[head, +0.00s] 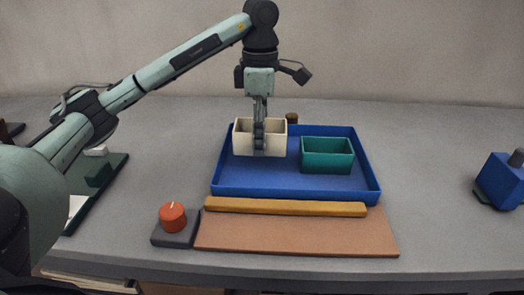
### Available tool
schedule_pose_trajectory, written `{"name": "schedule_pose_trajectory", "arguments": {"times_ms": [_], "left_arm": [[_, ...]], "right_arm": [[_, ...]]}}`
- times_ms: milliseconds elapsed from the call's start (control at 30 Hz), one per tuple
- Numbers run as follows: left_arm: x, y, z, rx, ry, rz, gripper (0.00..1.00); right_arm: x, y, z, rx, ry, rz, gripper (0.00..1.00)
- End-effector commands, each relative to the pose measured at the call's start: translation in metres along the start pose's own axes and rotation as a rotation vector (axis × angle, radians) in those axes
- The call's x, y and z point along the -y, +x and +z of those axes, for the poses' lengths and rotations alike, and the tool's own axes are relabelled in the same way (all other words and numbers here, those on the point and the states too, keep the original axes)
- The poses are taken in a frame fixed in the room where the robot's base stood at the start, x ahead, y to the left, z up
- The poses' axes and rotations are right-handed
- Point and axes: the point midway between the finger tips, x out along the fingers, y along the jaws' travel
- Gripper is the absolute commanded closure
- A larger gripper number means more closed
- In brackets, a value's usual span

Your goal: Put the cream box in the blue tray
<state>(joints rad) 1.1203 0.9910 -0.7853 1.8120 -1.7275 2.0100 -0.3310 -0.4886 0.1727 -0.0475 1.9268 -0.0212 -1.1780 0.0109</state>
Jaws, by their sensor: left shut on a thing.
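The cream box (243,142) is an open-topped box at the back left of the blue tray (297,194), inside its outline in the head view. My left gripper (260,150) comes down from above and is shut on the cream box, with its fingers at the front wall. I cannot tell whether the box touches the tray floor or hangs just above it. A teal open box (327,165) sits in the tray to the right of the cream box, with a gap between them. My right gripper does not show.
In front of the tray lie a yellow-brown bar (286,207) and a brown board (297,235). A red knob on a grey base (173,226) stands left of them. A dark green tray (111,180) is at left, a blue block (500,181) at far right. The table between is clear.

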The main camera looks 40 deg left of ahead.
Motion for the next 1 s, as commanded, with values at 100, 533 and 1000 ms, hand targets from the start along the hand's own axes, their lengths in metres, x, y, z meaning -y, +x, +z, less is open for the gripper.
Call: {"name": "schedule_pose_trajectory", "arguments": {"times_ms": [100,533,1000], "left_arm": [[0.001,0.005,0.002,0.000,0.000,-0.001,0.72],[0.001,0.041,0.002,0.000,0.000,0.001,0.72],[0.001,0.044,0.002,0.000,0.000,0.000,0.21]], "right_arm": [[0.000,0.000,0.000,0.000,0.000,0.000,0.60],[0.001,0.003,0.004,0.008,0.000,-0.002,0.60],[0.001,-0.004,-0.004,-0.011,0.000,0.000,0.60]]}}
